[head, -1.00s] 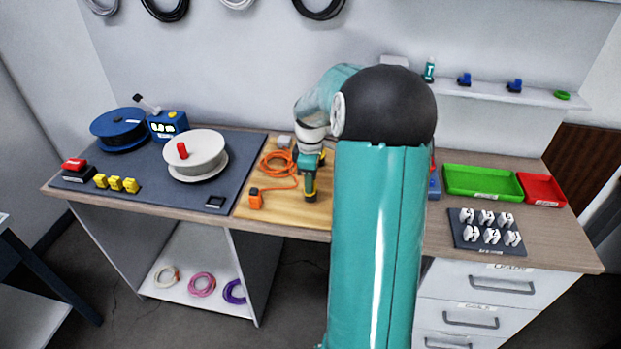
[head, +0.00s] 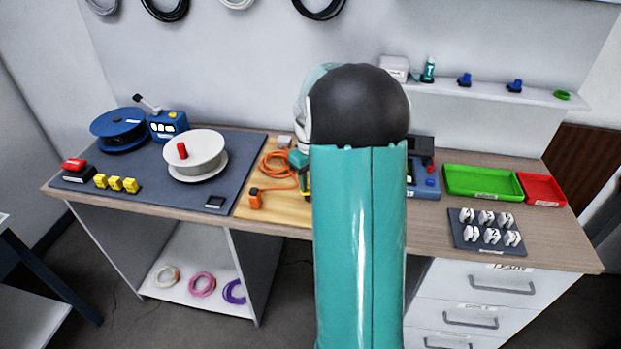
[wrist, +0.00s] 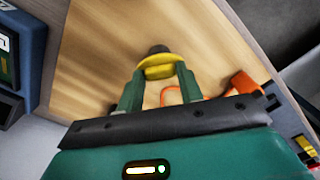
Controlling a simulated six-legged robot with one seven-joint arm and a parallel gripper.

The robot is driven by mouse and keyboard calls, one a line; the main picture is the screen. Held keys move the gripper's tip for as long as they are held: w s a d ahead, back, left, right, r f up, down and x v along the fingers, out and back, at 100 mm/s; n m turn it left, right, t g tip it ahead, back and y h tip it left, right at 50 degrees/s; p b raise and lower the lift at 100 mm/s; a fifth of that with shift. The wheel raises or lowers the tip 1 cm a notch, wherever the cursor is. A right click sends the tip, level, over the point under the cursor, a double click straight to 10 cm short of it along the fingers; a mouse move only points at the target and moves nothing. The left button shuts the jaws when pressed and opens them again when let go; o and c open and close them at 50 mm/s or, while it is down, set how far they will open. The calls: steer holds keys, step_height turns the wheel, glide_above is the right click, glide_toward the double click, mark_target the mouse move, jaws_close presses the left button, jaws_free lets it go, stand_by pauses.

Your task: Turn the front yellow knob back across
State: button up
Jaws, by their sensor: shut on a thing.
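In the wrist view the yellow knob (wrist: 158,70) sits between the two green fingers of my gripper (wrist: 158,76), with a dark rounded part just beyond it. My gripper is shut on this knob, above the wooden board (wrist: 90,75). In the head view my own arm hides most of my gripper and the knob; only a teal and yellow sliver shows at the arm's left edge. I cannot read the knob's angle there. No second yellow knob is clearly visible.
An orange plug (head: 255,199) and coiled orange cable (head: 275,168) lie left of my gripper. A white spool (head: 194,155) stands on the grey mat (head: 150,200). A blue device (head: 424,180), green tray (head: 482,182) and red tray (head: 541,189) stand to the right.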

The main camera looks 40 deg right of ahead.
steer(key=m, duration=0.5)
steer(key=shift+m, duration=2.5)
steer(key=o, duration=1)
step_height(320, 180, up, 14)
steer(key=shift+f, duration=0.1)
